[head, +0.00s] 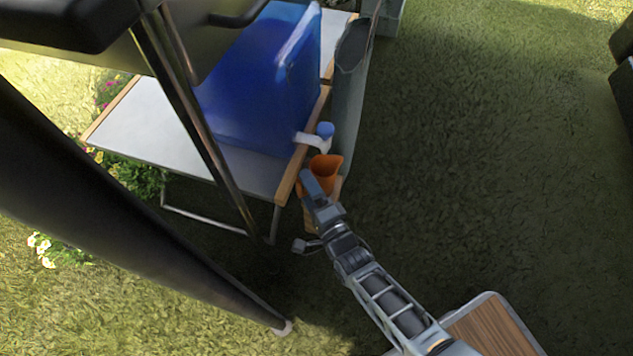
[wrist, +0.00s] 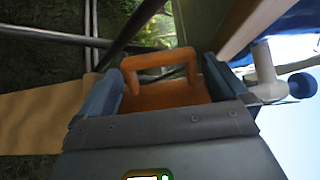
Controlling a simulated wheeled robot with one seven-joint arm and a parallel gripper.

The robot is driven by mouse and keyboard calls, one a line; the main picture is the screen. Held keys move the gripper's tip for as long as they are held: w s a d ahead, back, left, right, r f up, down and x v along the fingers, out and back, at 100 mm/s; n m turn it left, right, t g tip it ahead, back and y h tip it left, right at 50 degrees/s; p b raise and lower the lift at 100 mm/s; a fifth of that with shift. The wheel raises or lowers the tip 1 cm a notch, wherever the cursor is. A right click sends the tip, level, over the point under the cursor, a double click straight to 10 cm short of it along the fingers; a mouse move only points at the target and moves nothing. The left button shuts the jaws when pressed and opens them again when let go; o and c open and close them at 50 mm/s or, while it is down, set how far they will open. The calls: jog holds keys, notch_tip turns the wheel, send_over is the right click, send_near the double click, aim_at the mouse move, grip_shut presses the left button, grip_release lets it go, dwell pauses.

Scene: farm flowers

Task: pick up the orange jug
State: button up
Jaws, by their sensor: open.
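The orange jug (head: 326,170) is below the tap at the right edge of the table in the head view. Its open mouth shows, and my gripper (head: 312,188) covers part of its near side. In the wrist view the jug's handle (wrist: 160,59) and part of its orange body (wrist: 162,95) show between the two fingers of my gripper (wrist: 162,88). The fingers are apart, one on each side of the handle. I cannot tell whether either finger touches it. The lower part of the jug is hidden.
A blue water container (head: 250,95) with a white tap (head: 312,142) stands on the white table (head: 150,130), close to the jug. A tall grey-green container (head: 352,90) stands beside the table. Dark poles cross the left side. Grass on the right is open.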

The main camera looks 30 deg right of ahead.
jog(key=w+b, duration=0.2)
jog(key=w, duration=0.2)
jog(key=shift+w, duration=0.2)
jog(key=c, duration=1.2)
jog(key=shift+c, duration=0.2)
jog(key=shift+r+p, duration=0.2)
jog(key=shift+p, duration=0.1)
